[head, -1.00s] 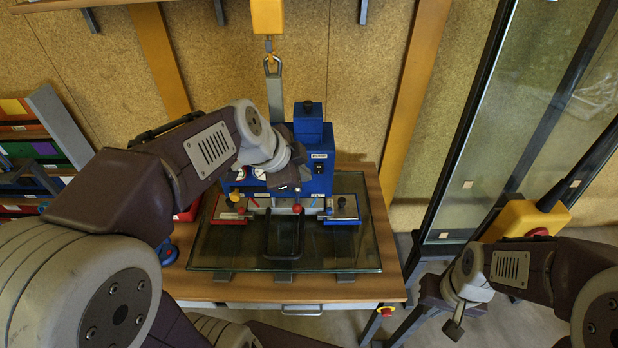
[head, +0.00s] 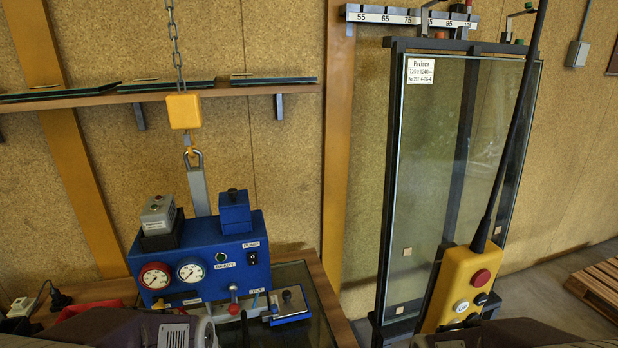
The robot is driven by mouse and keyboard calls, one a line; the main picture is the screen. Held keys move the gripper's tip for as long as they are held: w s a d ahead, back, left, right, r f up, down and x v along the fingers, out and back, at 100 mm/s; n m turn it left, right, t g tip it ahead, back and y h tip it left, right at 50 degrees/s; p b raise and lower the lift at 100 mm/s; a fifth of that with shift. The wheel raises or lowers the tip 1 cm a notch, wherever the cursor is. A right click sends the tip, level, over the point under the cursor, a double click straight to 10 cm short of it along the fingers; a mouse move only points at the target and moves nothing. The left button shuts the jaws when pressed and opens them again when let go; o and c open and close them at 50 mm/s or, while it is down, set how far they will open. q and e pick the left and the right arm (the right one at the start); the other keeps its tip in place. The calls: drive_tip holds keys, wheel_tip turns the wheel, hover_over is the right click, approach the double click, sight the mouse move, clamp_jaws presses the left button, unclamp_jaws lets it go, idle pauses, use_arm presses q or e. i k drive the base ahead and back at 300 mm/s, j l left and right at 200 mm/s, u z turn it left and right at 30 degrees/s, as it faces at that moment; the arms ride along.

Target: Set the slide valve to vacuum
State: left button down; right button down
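The blue vacuum lifter unit (head: 215,245) hangs low at the left in the head view, above a glass pane (head: 295,272). Its front carries a red-rimmed gauge (head: 154,276), a white gauge (head: 191,271), a green light marked READY and a switch by the PUMP label. Below is a red ball knob (head: 234,309) on a short stem, in front of a pale bar. I cannot read any vacuum marking or tell the slide valve's position. My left arm's wrist shows at the bottom edge, below the unit; its fingers are out of view. My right gripper is out of view too.
A yellow control pendant (head: 465,287) stands in front of the framed upright glass panel (head: 440,180) at right. A chain and yellow block (head: 183,111) hang above the unit. A wall shelf (head: 190,91) runs behind. A pallet (head: 599,288) lies far right.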

sight(160, 304)
drive_tip(key=u, duration=1.3)
